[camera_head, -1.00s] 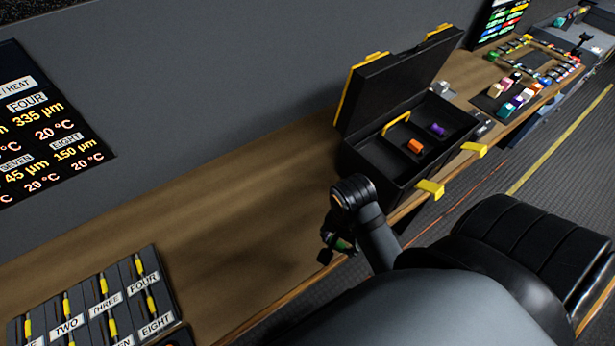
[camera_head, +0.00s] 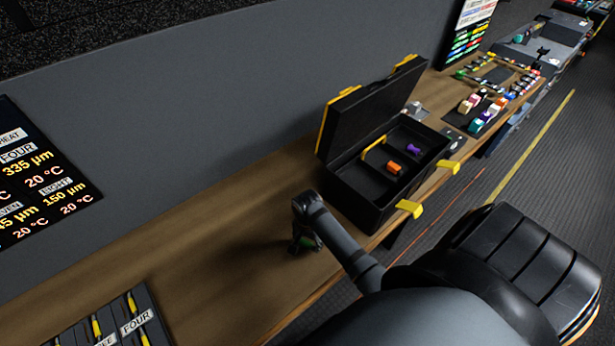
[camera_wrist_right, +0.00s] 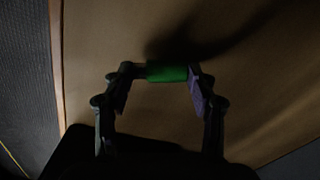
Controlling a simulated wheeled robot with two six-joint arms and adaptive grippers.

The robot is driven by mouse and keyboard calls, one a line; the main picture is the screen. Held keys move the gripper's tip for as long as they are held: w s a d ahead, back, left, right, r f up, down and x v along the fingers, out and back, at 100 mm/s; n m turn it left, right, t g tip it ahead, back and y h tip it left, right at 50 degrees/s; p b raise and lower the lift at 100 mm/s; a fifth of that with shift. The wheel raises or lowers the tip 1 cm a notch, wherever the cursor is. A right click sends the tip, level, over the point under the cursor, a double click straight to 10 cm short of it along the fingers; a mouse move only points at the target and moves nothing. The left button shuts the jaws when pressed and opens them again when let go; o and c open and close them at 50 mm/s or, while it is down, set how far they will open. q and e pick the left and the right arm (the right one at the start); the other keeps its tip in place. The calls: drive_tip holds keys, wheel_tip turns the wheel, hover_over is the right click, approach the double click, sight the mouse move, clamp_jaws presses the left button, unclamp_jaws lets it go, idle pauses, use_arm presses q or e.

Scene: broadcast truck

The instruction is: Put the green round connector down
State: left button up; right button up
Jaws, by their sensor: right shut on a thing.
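The green round connector (camera_wrist_right: 166,73) is a short green cylinder, seen in the right wrist view between the two fingers of my right gripper (camera_wrist_right: 160,82). The fingers are shut on its two ends. In the head view my right gripper (camera_head: 304,243) is low over the wooden bench (camera_head: 225,235), left of the open black case, and the connector is mostly hidden there. I cannot tell whether the connector touches the bench. My left gripper is not in view.
The open black toolbox (camera_head: 350,190) holds an orange piece (camera_head: 394,168) and a purple piece (camera_head: 414,149). A labelled rack (camera_head: 125,325) stands at the lower left. Several small coloured parts (camera_head: 478,110) lie farther right. The bench between rack and toolbox is clear.

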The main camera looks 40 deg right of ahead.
sight(308, 243)
drive_tip(key=shift+f, duration=0.35)
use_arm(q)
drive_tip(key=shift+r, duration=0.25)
use_arm(e)
drive_tip(key=shift+f, duration=0.15)
drive_tip(key=shift+f, duration=0.1)
drive_tip(key=o, duration=1.1)
use_arm(q)
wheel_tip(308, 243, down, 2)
drive_tip(key=b, duration=0.2)
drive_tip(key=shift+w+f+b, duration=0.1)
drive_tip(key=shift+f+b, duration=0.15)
drive_tip(key=shift+b, duration=0.05)
use_arm(e)
wheel_tip(308, 243, up, 12)
drive_tip(key=shift+r, duration=0.15)
